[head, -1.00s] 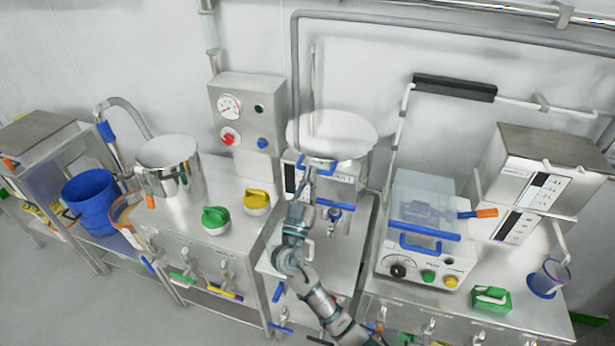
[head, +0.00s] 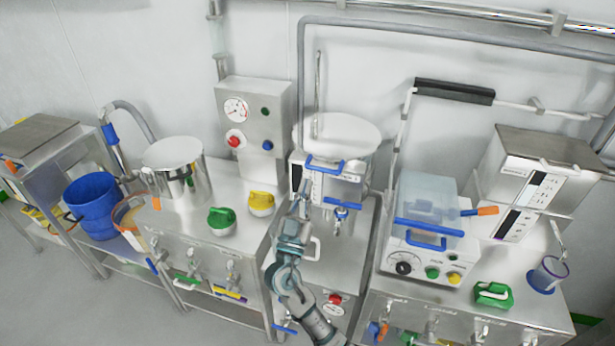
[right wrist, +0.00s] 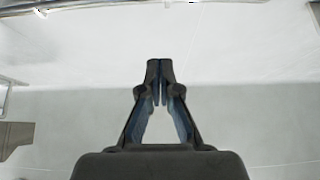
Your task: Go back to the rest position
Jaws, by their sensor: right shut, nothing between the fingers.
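My right gripper (head: 304,188) is in front of the middle machine (head: 345,185), which has blue handles and a round white top. The gripper points up and away from me, with its arm coming in from the bottom of the head view. In the right wrist view the gripper (right wrist: 158,85) has its fingertips together with nothing between them. Whether the gripper touches the machine cannot be told from the head view. My left gripper does not show.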

